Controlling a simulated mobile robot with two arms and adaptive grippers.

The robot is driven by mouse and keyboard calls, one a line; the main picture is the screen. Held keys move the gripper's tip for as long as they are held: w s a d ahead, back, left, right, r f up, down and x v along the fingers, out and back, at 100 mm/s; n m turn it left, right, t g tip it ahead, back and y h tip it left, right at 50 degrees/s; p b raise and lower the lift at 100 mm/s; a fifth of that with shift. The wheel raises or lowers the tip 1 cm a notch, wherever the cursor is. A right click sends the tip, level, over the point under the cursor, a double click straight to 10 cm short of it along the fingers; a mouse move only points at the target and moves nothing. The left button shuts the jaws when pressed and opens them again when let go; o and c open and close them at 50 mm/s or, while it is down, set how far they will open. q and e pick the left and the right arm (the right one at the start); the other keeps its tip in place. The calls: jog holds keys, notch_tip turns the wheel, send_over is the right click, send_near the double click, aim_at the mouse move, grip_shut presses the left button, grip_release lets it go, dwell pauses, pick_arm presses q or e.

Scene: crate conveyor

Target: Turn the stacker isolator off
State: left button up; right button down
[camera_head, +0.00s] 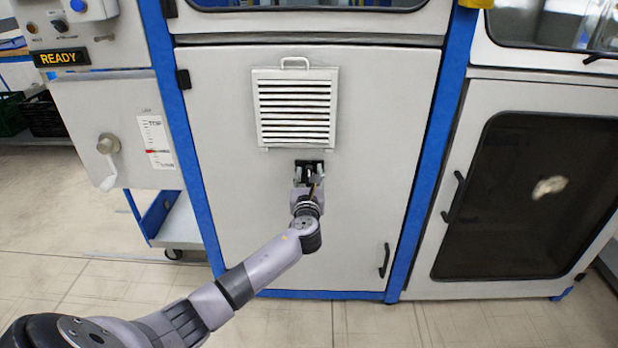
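My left arm reaches up from the bottom left to the light grey cabinet door (345,215). My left gripper (309,173) is at a small black fitting (310,162) just below the louvred vent. This fitting may be the stacker isolator, but no label on it is readable. The gripper covers most of it, so its setting is hidden. The fingers look close to or touching the fitting; whether they are shut on it is too small to tell. My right gripper is out of view.
A louvred vent panel (295,108) sits directly above the gripper. A grey box with a lever handle (108,146) and a control panel with a READY display (61,58) are at the left. Blue frame posts flank the door. A dark-windowed door (530,200) is at the right.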

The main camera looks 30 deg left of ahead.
pick_arm(q)
jog(key=shift+c, duration=0.6)
grip_shut()
